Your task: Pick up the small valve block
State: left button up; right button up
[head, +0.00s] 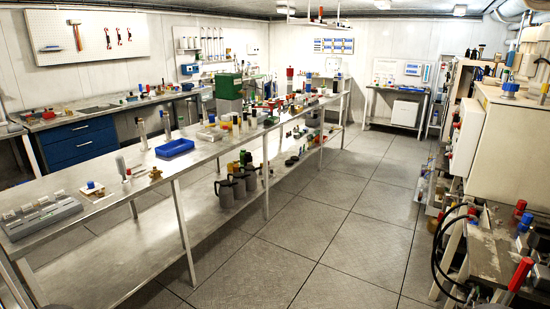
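The head view looks along a long metal workbench (225,160) covered with many small parts. Which part is the small valve block I cannot tell at this size. Neither of my grippers is in view, and nothing is seen held.
A grey slotted tray (40,215) and a blue bin (175,147) stand on the bench. Dark jugs (225,192) stand on its lower shelf. A cluttered bench with a red-handled valve (520,275) and hoses is at right. The tiled floor (340,225) between is clear.

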aim_at(272, 177)
jog(key=z, duration=0.3)
jog(key=i, duration=2.9)
jog(key=u, duration=0.3)
jog(key=i, duration=1.55)
jog(key=u, duration=0.3)
jog(key=i, duration=0.6)
jog(key=u, duration=0.15)
